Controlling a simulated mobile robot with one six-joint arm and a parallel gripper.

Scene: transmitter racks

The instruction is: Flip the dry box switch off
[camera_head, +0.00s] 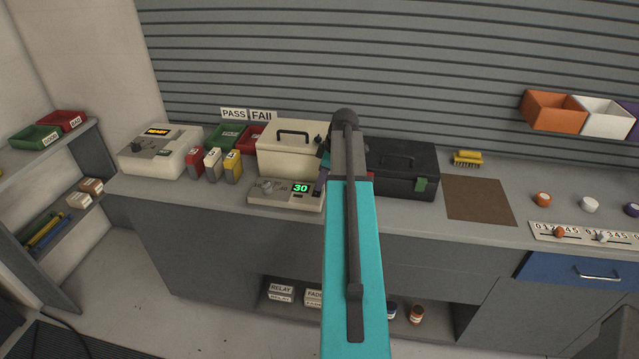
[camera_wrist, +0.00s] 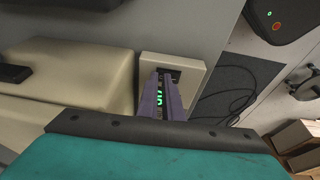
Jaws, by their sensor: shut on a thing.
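The cream box with a black handle (camera_head: 290,151) stands on the counter. A cream control unit (camera_head: 272,194) with a knob and a green "30" display (camera_head: 301,188) sits in front of it. In the wrist view the unit (camera_wrist: 195,74) shows a dark switch area (camera_wrist: 169,72) at its far end, mostly hidden by my fingertips. My gripper (camera_wrist: 170,79) has its purple fingers close together and shut at this switch. The green digits (camera_wrist: 160,98) show between the fingers. In the head view my gripper (camera_head: 321,179) is at the unit's right end, partly behind my arm.
A black case (camera_head: 402,168) stands just right of my arm. Red, white and yellow small boxes (camera_head: 213,163) and a cream tester reading "READY" (camera_head: 160,149) are at the left. A brown mat (camera_head: 478,199) and a yellow brush (camera_head: 467,158) lie at the right.

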